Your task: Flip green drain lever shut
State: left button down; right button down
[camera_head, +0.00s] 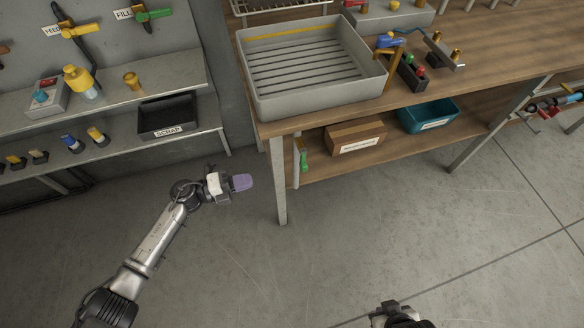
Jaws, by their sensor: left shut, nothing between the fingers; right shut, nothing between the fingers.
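A green lever (304,161) hangs down on a pipe beside the front left leg of the wooden bench, below the grey sink tray (255,98). It points roughly straight down. Another green-handled lever (153,14) is on the wall panel by the label "FILL". My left gripper (243,182), with purple fingers, is shut and empty. It is in front of the bench, to the left of the hanging green lever and apart from it. Only a dark part of my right arm shows at the bottom edge; its fingers are not visible.
A cardboard box (356,138) and a teal bin (428,116) stand on the bench's lower shelf, right of the lever. The bench leg (279,185) stands between my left gripper and the lever. A black scrap tray (168,117) is at left. The floor in front is clear.

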pick_arm(q)
jog(key=shift+d, duration=0.1)
jog(key=b, duration=0.4)
send_near(304, 161)
jog(key=w+d+f, duration=0.1)
jog(key=d+f, duration=0.2)
jog(key=d, duration=0.1)
jog(key=shift+x, duration=1.15)
jog(key=shift+r, duration=0.2)
jog(key=b, duration=0.2)
jog(key=h+b, duration=0.1)
jog(key=b, duration=0.1)
jog(key=shift+w+d+f+t+h, duration=0.1)
jog(key=shift+d+f+t+h, duration=0.1)
jog(key=shift+d+t+h, duration=0.15)
